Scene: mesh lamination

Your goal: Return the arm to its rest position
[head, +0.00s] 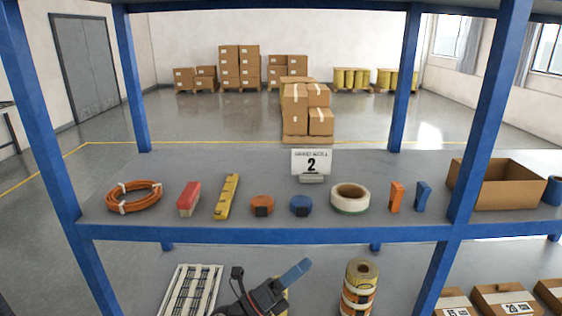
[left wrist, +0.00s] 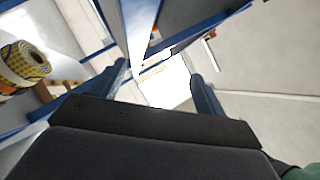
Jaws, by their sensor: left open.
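My left gripper (head: 294,273) is at the bottom middle of the head view, in front of the lower shelf level, with a blue finger pointing up and to the right. In the left wrist view its two blue fingers (left wrist: 160,78) stand apart with nothing held between them. My right gripper is in neither view. A stack of rolls with a yellow patterned top (head: 361,272) stands to the right of the left gripper, apart from it. A yellow roll (left wrist: 26,62) also shows at the left of the left wrist view.
A blue-framed shelf (head: 270,232) spans the head view. Its upper level holds orange cable (head: 134,197), a yellow level (head: 227,196), tape rolls (head: 350,198) and an open carton (head: 497,190). Boxes (head: 480,300) sit lower right.

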